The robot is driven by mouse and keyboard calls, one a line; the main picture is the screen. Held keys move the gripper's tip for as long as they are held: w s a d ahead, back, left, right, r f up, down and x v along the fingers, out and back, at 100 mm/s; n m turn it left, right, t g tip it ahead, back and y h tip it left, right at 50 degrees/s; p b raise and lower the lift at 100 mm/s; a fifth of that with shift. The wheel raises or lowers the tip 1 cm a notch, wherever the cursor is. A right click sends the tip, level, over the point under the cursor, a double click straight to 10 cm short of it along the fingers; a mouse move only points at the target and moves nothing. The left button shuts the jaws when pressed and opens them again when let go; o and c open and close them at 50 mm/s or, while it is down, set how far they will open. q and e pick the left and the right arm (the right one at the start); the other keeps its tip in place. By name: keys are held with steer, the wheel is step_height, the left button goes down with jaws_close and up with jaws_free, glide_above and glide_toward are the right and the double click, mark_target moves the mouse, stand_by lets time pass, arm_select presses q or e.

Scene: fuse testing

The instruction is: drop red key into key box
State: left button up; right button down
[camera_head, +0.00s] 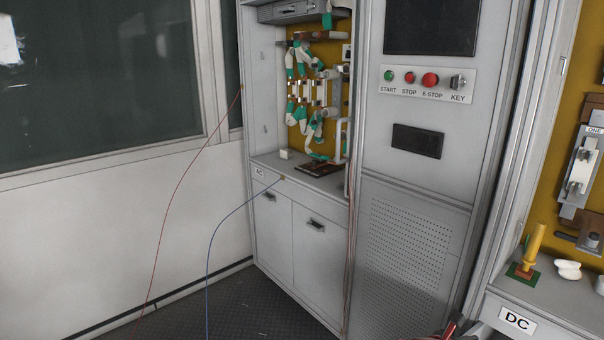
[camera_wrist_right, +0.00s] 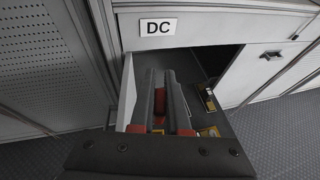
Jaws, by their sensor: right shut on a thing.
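In the right wrist view my right gripper (camera_wrist_right: 163,75) points into an open drawer under a DC label. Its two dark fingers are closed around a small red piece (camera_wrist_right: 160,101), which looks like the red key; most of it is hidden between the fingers. I cannot tell whether it touches the drawer. No box marked as the key box can be made out. In the head view only a dark and red bit shows at the bottom edge, possibly my right gripper. My left gripper is in neither view.
The open drawer (camera_wrist_right: 126,92) holds small dark and yellow items (camera_wrist_right: 208,98) at its right. The DC label (camera_wrist_right: 158,27) is above it. In the head view a panel has a KEY switch (camera_head: 458,82). Thin red and blue cables (camera_head: 212,237) hang at the left.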

step_height(320, 180, down, 6)
steer(key=b, duration=0.2)
steer(key=shift+s+a+r+b, duration=0.1)
steer(key=shift+b, duration=0.3)
steer(key=c, duration=0.8)
jaws_free()
steer(key=b+v, duration=0.1)
steer(key=v, duration=1.6)
steer(key=shift+s+a, duration=0.15)
steer(key=shift+a, duration=0.05)
